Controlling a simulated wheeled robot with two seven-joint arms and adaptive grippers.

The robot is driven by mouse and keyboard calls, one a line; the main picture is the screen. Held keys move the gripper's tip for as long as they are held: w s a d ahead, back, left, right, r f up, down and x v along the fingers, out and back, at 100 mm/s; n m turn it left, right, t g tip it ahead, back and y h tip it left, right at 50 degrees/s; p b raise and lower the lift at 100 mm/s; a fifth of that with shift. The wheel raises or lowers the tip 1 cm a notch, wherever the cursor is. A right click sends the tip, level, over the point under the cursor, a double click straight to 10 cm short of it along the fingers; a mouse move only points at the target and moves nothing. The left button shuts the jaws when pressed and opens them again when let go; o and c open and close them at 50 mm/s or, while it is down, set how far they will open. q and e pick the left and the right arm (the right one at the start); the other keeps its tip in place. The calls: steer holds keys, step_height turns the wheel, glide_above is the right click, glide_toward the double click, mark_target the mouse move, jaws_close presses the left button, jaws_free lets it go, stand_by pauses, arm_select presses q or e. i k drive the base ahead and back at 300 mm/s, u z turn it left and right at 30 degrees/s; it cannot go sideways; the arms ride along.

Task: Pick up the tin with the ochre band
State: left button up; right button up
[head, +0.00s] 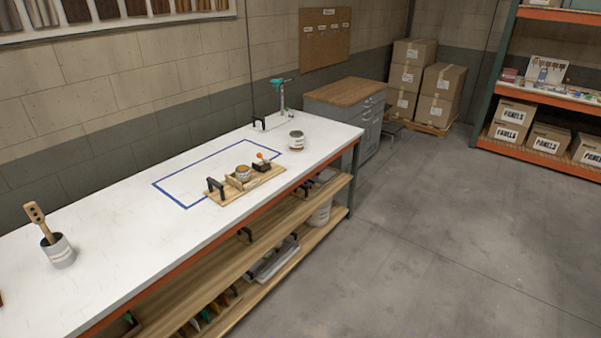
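A small tin with a yellowish, ochre-looking band (243,173) sits in a wooden carrier (264,179) on the white workbench (120,225). The carrier's front board hides part of the tin's lower side. A second, pale tin with a dark reddish-brown band (296,141) stands upright on the bench, farther back and to the right, outside the blue outline. Neither of my grippers is in the head view.
A teal-topped device (282,95) is at the bench's far end. Grey floor (430,235) at the right is clear.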

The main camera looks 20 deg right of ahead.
mark_target(242, 174)
steer(key=u, duration=0.45)
steer(key=k, duration=0.2)
steer(key=z, duration=1.4)
steer(key=i, duration=1.55)
steer(key=u, duration=0.35)
steer(key=i, duration=0.8)
steer(key=u, duration=0.7)
